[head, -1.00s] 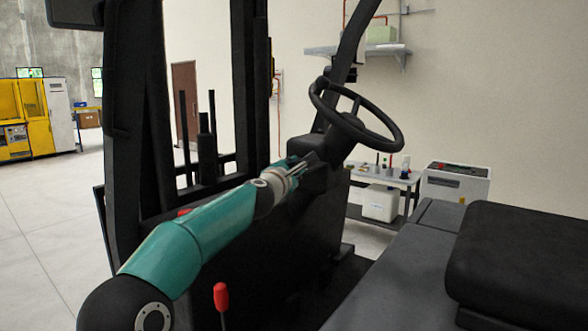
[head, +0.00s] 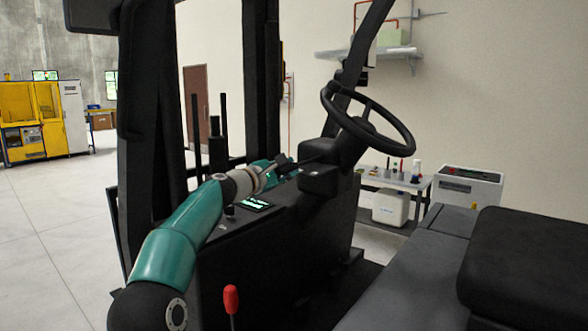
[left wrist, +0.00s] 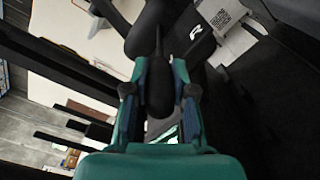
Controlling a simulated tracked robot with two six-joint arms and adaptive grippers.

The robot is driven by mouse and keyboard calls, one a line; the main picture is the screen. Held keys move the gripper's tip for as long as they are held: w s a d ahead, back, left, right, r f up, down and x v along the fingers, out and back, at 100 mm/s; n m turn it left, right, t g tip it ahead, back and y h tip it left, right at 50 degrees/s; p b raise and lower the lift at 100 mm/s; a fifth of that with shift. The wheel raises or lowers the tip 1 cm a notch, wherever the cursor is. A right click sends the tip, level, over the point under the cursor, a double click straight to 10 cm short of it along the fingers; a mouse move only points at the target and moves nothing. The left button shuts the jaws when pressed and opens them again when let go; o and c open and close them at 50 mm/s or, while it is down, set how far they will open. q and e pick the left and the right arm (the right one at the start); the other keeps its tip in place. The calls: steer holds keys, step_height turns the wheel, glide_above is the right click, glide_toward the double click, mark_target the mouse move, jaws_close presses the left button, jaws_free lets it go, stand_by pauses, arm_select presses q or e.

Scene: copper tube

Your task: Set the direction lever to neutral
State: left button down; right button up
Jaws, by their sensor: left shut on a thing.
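The direction lever (head: 309,160) is a thin dark stalk at the left side of the steering column, below the steering wheel (head: 368,125). My left gripper (head: 284,165) reaches it from the left. In the left wrist view the black lever (left wrist: 158,88) lies between the two teal-and-black fingers of the left gripper (left wrist: 159,72), which are shut on it. A white letter R (left wrist: 195,32) shows on the dark column housing beyond the fingers. The lever's exact setting cannot be told. My right gripper is not in view.
A small lit display (head: 256,204) sits on the dash below my left arm. A red-knobbed lever (head: 230,298) stands in front. The black seat (head: 525,265) fills the lower right. Dark mast posts (head: 150,100) rise beside my arm at the left.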

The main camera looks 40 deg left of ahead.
arm_select(q)
steer(key=shift+a+f, duration=0.15)
steer(key=shift+f, duration=0.05)
steer(key=c, duration=0.9)
jaws_free()
steer(key=shift+c, duration=0.2)
steer(key=shift+r, duration=0.1)
steer(key=shift+s, duration=0.1)
steer(key=shift+s, duration=0.6)
steer(key=s+d, duration=0.1)
steer(key=s, duration=0.9)
steer(key=shift+s+d, duration=0.2)
steer(key=shift+s, duration=0.05)
